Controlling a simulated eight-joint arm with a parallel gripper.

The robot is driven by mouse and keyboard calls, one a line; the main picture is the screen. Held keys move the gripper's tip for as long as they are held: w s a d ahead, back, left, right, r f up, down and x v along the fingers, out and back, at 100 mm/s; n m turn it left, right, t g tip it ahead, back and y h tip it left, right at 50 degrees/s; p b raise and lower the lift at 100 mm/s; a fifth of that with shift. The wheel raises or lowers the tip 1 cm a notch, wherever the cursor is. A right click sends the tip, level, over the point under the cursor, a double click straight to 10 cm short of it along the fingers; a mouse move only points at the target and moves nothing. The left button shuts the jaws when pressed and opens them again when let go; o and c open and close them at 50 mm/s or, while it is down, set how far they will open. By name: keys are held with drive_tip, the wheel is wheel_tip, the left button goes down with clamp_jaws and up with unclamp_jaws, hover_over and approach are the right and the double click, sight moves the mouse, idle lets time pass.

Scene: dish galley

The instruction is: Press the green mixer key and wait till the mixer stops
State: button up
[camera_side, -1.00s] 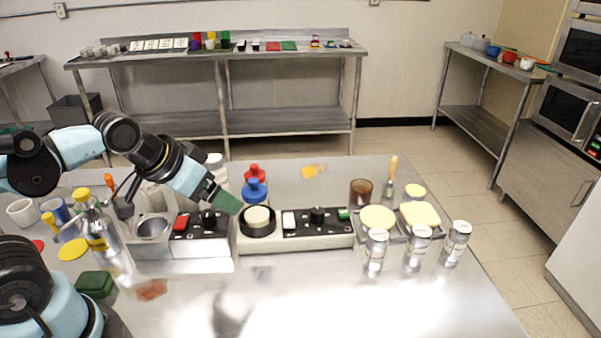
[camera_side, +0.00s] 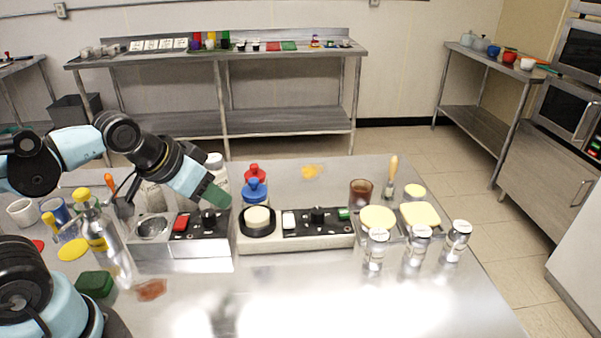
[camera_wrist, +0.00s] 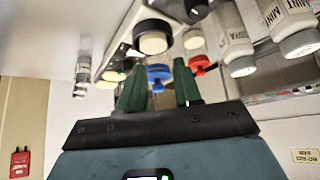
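A green key (camera_side: 344,213) sits at the right end of a black panel on a cream unit (camera_side: 295,240). That panel also has a white key (camera_side: 289,220) and a black knob (camera_side: 317,215). A pale disc in a black ring (camera_side: 257,220) is at the unit's left end; it shows in the wrist view (camera_wrist: 153,42). A steel unit (camera_side: 200,265) to the left has a bowl (camera_side: 152,228), red key (camera_side: 181,222) and black knob (camera_side: 209,216). My gripper (camera_side: 217,200), with green fingers, is above the steel unit's right end. Its fingers are apart and empty in the wrist view (camera_wrist: 160,92).
Blue-topped (camera_side: 254,190) and red-topped (camera_side: 254,172) bottles stand behind the ring. A yellow-labelled bottle (camera_side: 100,240) and green block (camera_side: 94,284) are at left. The front middle of the table is clear.

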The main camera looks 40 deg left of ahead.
clamp_jaws()
idle(1.2)
